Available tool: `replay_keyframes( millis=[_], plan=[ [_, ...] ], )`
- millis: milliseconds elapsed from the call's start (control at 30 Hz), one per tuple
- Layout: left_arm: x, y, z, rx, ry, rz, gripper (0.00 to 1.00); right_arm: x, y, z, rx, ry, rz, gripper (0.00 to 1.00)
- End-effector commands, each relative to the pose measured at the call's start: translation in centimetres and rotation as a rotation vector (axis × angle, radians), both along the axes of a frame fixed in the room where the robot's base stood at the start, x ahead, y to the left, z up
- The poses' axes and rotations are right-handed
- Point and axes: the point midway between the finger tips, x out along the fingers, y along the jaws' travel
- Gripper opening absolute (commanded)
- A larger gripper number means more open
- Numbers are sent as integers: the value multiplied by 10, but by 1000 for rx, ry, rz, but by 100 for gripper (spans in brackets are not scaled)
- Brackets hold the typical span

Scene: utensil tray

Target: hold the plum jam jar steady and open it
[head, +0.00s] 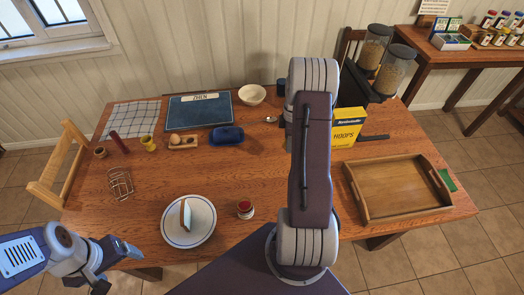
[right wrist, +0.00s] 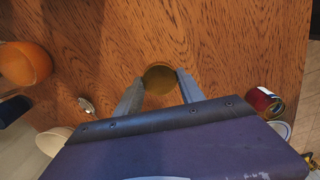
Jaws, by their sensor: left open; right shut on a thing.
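A small jar (head: 245,209) with a red top and pale label stands on the table, right of the plate. It looks dark red in the right wrist view (right wrist: 262,100). I cannot read its label. My right gripper (right wrist: 160,80) is shut on a round gold-brown lid (right wrist: 159,77), seen from above. Whether a jar is under this lid is hidden. In the head view my right arm hides that gripper and what it holds. My left gripper (head: 118,262) is open and empty at the table's near left corner, well apart from the red jar.
A wooden tray (head: 366,212) is at the right. A yellow box (head: 345,128) stands behind my right arm. The table around the red jar is clear.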

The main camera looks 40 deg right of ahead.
Motion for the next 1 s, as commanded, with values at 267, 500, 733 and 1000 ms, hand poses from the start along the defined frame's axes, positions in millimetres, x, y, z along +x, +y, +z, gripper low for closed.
replay_keyframes(
  millis=[267, 500, 733, 1000],
  plan=[
    [0, 0, 8, 0, 0, 1, 79, 49, 58, -44, 1, 3, 6, 0],
    [0, 0, 9, 0, 1, 1, 79, 63, 73, -58, 0, 0, 1, 0],
    [0, 0, 12, 0, 1, 1, 79, 62, 73, -89, 2, 4, 1, 0],
    [0, 0, 12, 0, 1, 1, 79, 63, 72, -98, 0, 0, 1, 0]
  ],
)
